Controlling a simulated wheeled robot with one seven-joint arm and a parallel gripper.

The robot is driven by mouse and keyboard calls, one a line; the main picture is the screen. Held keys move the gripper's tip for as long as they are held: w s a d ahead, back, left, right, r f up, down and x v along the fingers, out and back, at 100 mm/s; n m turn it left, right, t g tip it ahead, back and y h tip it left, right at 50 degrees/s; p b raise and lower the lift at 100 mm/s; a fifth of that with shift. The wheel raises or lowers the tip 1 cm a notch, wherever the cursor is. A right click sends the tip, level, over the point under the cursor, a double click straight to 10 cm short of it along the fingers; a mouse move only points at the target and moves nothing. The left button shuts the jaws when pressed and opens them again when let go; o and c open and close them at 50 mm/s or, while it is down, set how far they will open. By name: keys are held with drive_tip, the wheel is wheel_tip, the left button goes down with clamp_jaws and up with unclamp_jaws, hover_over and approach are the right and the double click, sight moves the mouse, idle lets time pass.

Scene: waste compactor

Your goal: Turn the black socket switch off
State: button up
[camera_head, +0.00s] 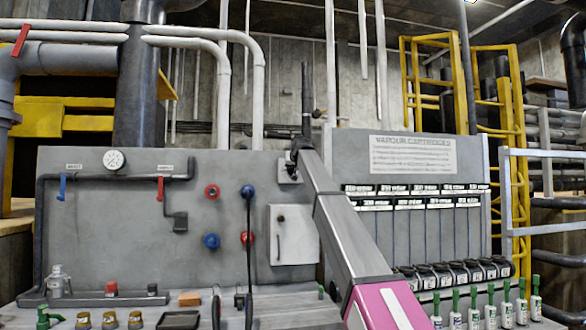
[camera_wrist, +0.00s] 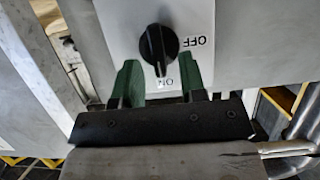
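The black socket switch (camera_wrist: 158,46) is a round knob on a pale plate in the wrist view. Its raised ridge runs down toward the ON label (camera_wrist: 168,82). The OFF label (camera_wrist: 193,41) is to its right. My gripper (camera_wrist: 161,78) is open, with a green finger on each side below the knob. The lower end of the knob is between the fingertips in the picture; I cannot tell whether they touch it. In the head view my gripper (camera_head: 296,150) is small at the end of my arm, in front of the grey panel, and hides most of the switch.
The grey panel (camera_head: 120,230) carries red and blue knobs, a gauge (camera_head: 114,159) and a white box (camera_head: 293,236) close to my arm. A black cable (camera_head: 249,270) hangs left of the box. Several bottles (camera_head: 505,305) and black cartridges (camera_head: 460,272) stand at the right.

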drive_tip(key=shift+w+f, duration=0.1)
drive_tip(key=shift+w, duration=0.1)
clamp_jaws()
drive_tip(key=shift+a+n+h, duration=0.15)
drive_tip(key=shift+n+h, duration=0.15)
drive_tip(key=n+h, duration=0.1)
drive_tip(key=n, duration=0.1)
drive_tip(key=n+t+h, duration=0.1)
drive_tip(key=n, duration=0.1)
drive_tip(key=a+n+h, duration=0.1)
drive_tip(key=shift+s+a+f+n+t, duration=0.1)
drive_tip(key=shift+s+f+n+t, duration=0.15)
drive_tip(key=shift+f+n+t, duration=0.15)
drive_tip(key=n+t+h, duration=0.1)
drive_tip(key=n, duration=0.2)
drive_tip(key=f+n+t+h, duration=0.1)
drive_tip(key=n+t, duration=0.1)
drive_tip(key=n, duration=0.1)
drive_tip(key=shift+a+f+n, duration=0.1)
drive_tip(key=shift+a+n, duration=0.1)
drive_tip(key=shift+n, duration=0.5)
